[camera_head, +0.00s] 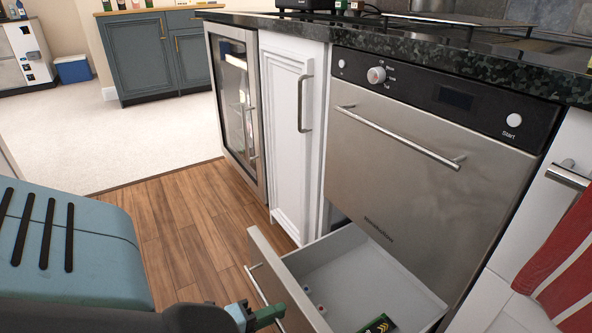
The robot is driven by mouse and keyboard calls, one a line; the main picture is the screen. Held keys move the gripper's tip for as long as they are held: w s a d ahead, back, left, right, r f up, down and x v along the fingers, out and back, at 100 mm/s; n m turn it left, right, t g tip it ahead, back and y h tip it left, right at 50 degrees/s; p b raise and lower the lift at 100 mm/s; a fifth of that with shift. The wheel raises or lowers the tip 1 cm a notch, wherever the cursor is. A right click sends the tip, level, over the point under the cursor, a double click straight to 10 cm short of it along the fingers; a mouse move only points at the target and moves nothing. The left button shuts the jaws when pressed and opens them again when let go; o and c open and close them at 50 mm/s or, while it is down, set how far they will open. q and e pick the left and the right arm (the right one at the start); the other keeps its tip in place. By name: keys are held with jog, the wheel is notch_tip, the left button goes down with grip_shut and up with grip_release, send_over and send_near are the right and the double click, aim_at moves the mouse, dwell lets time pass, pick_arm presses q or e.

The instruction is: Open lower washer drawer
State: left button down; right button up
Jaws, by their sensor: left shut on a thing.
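The steel washer (385,180) stands at the right, with a dark control panel and a shut upper front with a long bar handle (395,134). Its lower drawer (345,262) is pulled well out, showing a grey inside. The drawer's steel front (284,280) faces left and carries a thin bar handle (256,284). My left gripper (265,315), with green fingertips, is at the near part of this handle and is shut on it; the frame's bottom edge cuts off part of the grip. My right gripper is not in view.
A dark green item (377,325) and small red and blue pieces lie in the drawer. A white cabinet (291,135) and a glass-door cooler (237,105) stand left of the washer. A red striped towel (565,255) hangs at right. The wooden floor (180,225) left of the drawer is clear.

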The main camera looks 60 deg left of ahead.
pick_arm(q)
jog(key=s, duration=0.7)
jog(key=shift+s, duration=0.15)
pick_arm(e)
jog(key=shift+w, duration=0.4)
pick_arm(q)
jog(key=c, duration=1.6)
grip_release()
jog(key=shift+c, duration=0.2)
jog(key=shift+a, duration=0.1)
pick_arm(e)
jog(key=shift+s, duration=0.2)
